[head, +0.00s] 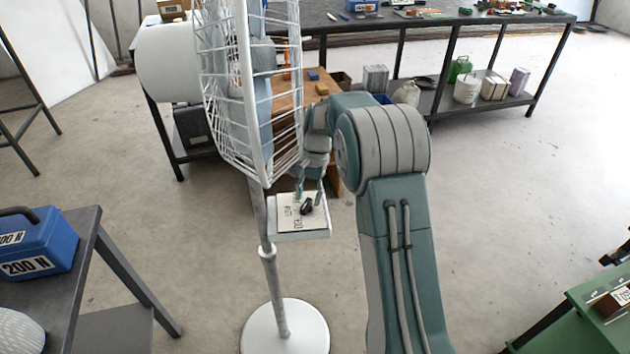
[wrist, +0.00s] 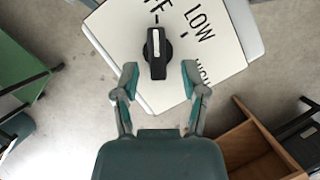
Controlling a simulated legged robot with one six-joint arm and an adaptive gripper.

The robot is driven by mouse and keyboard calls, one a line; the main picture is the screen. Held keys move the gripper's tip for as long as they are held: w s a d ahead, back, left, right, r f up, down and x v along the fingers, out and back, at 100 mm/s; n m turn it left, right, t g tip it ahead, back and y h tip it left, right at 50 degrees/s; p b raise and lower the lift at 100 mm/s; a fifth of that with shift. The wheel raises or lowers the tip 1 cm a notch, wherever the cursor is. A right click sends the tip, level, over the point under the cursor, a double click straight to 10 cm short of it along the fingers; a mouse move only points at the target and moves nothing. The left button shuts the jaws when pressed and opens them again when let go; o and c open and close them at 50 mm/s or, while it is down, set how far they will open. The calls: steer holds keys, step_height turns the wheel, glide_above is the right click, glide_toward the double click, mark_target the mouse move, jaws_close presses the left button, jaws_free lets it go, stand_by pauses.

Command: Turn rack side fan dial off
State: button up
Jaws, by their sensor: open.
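The fan dial (head: 306,208) is a black knob with a white pointer line on a white panel (head: 289,226) fixed to the fan's pole. In the wrist view the dial (wrist: 157,56) stands upright in the picture, its white line running up and down. The panel's "LOW" shows to its upper right; other lettering is partly cut off or hidden. My gripper (wrist: 160,76) is open, with one fingertip on each side of the dial's lower end and a visible gap on both sides. In the head view my gripper (head: 309,194) is just above the panel.
The white fan cage (head: 248,90) stands close to the left of my arm, its pole rising from a round base (head: 285,335). A left table holds a blue "200 N" case (head: 38,245). A long bench (head: 440,25) stands behind. A green table (head: 580,320) is at right.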

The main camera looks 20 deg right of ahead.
steer(key=v, duration=0.4)
steer(key=shift+w+d, duration=0.2)
steer(key=shift+w, duration=0.15)
steer(key=w+d, duration=0.7)
steer(key=w, duration=0.1)
steer(key=shift+w, duration=0.3)
steer(key=shift+d, duration=0.15)
